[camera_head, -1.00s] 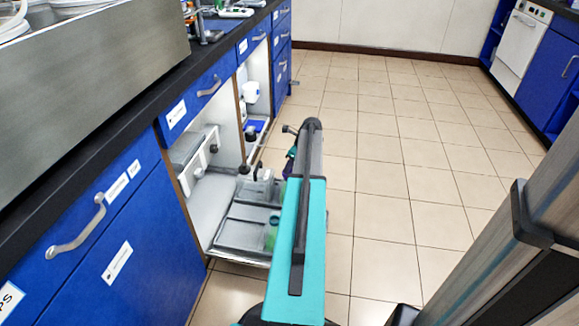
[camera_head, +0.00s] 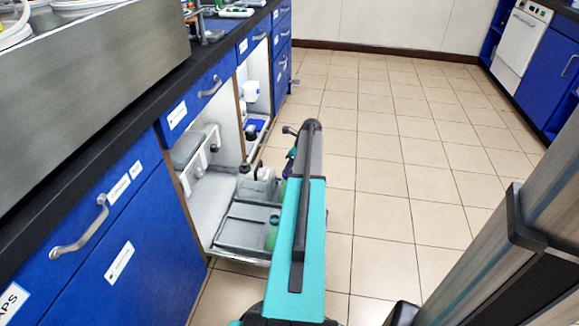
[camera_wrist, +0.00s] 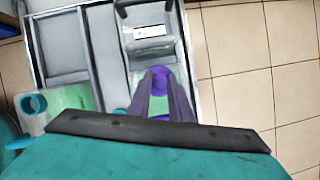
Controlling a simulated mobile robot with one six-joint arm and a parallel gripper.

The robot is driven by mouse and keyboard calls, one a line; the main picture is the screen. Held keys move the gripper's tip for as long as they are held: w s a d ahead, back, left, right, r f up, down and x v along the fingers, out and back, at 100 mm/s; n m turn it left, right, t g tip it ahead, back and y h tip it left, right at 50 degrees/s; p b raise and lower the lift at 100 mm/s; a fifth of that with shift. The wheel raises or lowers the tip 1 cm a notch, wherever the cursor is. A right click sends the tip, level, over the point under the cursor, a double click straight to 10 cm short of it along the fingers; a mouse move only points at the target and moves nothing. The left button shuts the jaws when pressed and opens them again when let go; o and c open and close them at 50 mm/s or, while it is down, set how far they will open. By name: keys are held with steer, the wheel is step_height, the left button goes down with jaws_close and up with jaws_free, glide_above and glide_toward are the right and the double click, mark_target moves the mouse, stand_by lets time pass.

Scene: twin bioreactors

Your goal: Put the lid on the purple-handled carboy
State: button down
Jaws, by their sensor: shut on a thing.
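In the wrist view my gripper (camera_wrist: 160,88) points into a low tray area and is shut on a purple thing (camera_wrist: 160,73). I cannot tell whether it is the lid or a handle; the fingers hide much of it. Pale green translucent plastic, seemingly a carboy (camera_wrist: 112,92), shows beside and behind the fingers. Another translucent green vessel with a teal ring (camera_wrist: 33,104) is at the left. A little purple (camera_head: 290,163) shows beside the arm.
The grey tray (camera_head: 238,235) juts from the open blue cabinet. A white-labelled grey box (camera_wrist: 150,38) stands close beyond my gripper. The worktop edge (camera_head: 130,110) is above at left. The tiled floor (camera_head: 400,180) to the right is clear.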

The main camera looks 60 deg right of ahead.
steer(key=c, duration=1)
jaws_free()
steer(key=shift+c, duration=0.2)
steer(key=shift+r+p, duration=2.6)
steer(key=shift+r, duration=0.4)
steer(key=shift+c, duration=0.3)
jaws_close()
